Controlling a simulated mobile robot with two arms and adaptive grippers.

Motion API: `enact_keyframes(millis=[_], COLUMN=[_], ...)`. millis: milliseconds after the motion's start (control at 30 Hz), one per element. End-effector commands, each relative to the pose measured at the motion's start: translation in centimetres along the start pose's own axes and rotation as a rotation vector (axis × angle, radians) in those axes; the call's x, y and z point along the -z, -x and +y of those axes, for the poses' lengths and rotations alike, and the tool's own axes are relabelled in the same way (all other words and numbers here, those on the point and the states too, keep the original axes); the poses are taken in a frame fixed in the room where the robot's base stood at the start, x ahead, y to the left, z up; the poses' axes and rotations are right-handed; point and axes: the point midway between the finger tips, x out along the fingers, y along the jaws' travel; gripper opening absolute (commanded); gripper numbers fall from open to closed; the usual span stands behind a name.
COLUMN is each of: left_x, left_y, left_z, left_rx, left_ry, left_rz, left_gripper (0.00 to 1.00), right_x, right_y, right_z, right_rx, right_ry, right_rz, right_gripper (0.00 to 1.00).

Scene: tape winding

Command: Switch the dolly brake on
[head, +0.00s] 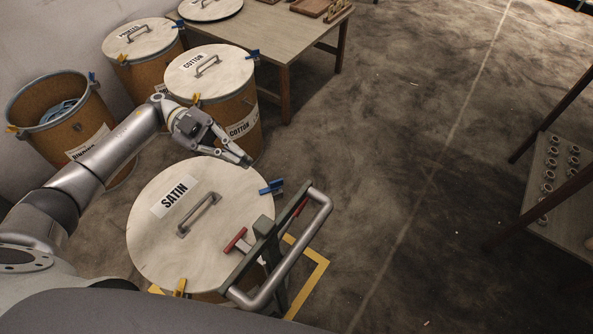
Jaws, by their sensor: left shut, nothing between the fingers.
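The dolly's steel push handle (308,250) and dark grey upright (265,244) stand at the right side of a drum. A red lever (238,239) sits at the upright's near left end, and a red bar (300,206) shows along its far part. I cannot tell which red part is the brake, or how it is set. The drum's pale lid (155,232), marked SATIN, hides the dolly's base. My left gripper (248,161) is shut and empty, above the lid's far edge and apart from both red parts. My right gripper is not in view.
A COTTON drum (211,86), a second lidded drum (142,40) and an open drum (62,112) stand behind. A table (270,38) is at the back and a shelf (556,185) with small rings at the right. The floor between is clear. Yellow tape (316,272) marks the floor.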

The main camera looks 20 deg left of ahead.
Motion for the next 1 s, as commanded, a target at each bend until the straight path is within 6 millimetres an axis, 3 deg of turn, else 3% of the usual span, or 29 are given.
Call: enact_keyframes(millis=[367,567,867,1000], left_x=[0.1,0.4,0.4,-1.8], left_y=[-0.5,-3.5,-10.1,-10.6], left_z=[0.0,-0.1,-0.1,-0.1], left_rx=[-0.001,-0.002,0.0,0.004], left_ry=[-0.001,-0.001,-0.001,0.001], left_rz=[0.002,0.005,0.006,0.003], left_gripper=[0.0,0.0,0.0,0.0], right_x=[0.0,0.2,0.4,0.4], right_y=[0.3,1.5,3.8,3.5], right_z=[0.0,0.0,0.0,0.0], right_rx=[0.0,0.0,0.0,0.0], right_ry=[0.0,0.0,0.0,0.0], right_rz=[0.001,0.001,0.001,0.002], right_gripper=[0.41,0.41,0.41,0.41])
